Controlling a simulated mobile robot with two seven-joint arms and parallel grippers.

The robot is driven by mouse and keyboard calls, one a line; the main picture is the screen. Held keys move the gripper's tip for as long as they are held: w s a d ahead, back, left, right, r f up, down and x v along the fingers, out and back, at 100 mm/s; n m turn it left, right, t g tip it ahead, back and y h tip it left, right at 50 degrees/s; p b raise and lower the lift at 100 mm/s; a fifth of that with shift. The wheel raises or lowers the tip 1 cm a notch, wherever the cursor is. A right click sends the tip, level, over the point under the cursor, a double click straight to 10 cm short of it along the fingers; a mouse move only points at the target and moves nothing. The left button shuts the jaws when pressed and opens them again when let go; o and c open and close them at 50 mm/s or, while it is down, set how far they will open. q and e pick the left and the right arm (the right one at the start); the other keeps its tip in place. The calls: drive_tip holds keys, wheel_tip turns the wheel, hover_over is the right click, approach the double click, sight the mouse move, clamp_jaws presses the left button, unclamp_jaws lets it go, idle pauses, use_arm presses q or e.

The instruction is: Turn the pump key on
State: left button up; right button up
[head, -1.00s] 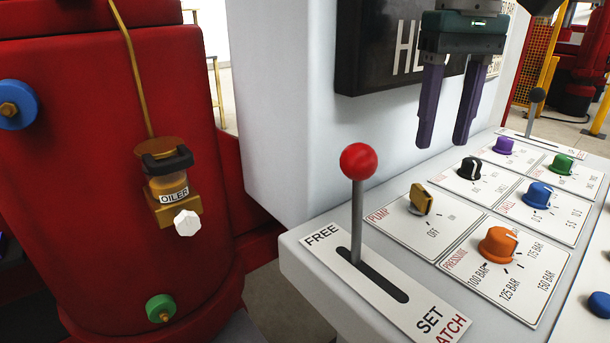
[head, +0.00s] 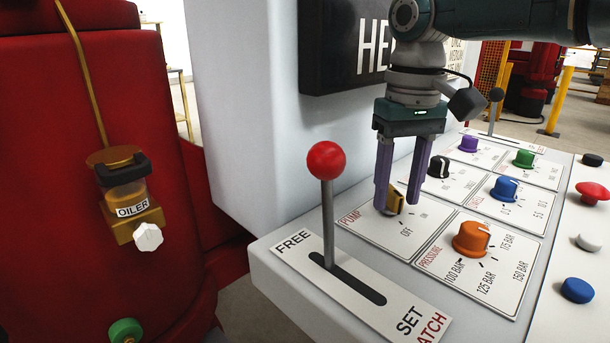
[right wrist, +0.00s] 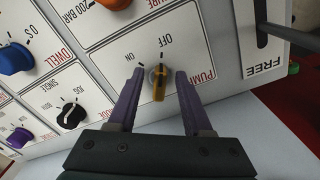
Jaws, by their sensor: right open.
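The pump key (head: 395,200) is a small yellow-brass knob on the white panel labelled PUMP, with an OFF mark beside it. In the right wrist view the right gripper (right wrist: 159,88) has a visible gap between each finger and the key. My left gripper is not in view.
A lever with a red ball (head: 326,160) stands in a slot in front of the pump panel. The orange pressure knob (head: 471,238) is to the right, and a black knob (head: 438,166) lies just behind. A white wall rises at the back left.

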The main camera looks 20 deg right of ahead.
clamp_jaws()
idle(0.4)
